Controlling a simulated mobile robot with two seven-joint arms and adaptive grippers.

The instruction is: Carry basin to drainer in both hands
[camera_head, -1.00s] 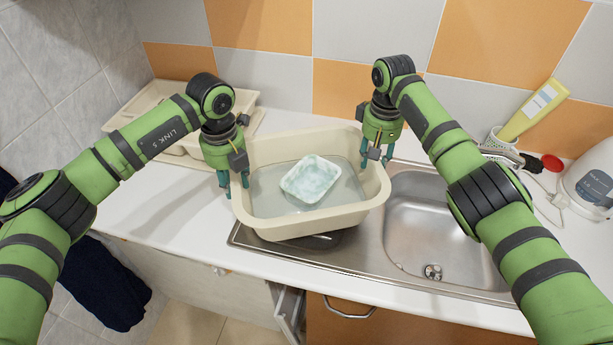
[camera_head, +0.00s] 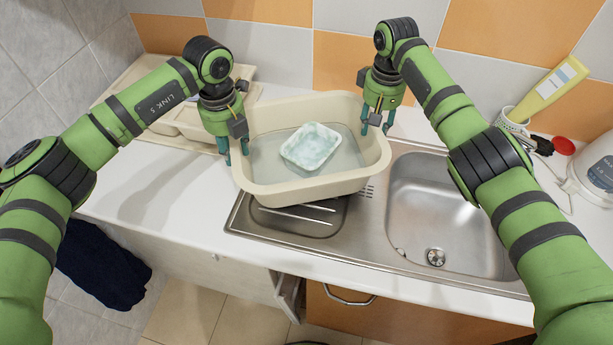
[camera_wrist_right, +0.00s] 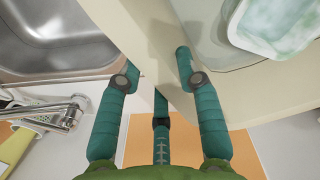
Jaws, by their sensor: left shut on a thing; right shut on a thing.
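The cream basin (camera_head: 305,192) hangs above the ribbed drainboard left of the sink bowl, with what looks like clear water inside. A small white-green dish (camera_head: 311,147) sits in it. My left gripper (camera_head: 236,158) is shut on the basin's left wall. My right gripper (camera_head: 376,127) is shut on its right wall; the right wrist view shows the fingers (camera_wrist_right: 157,66) on either side of the basin wall (camera_wrist_right: 165,68). The drainer, a cream tray-like rack (camera_head: 180,128), stands at the back left, partly hidden behind my left arm.
The steel sink bowl (camera_head: 440,210) lies to the right, with a faucet (camera_wrist_right: 66,115) behind it. The counter (camera_head: 165,190) at left is clear.

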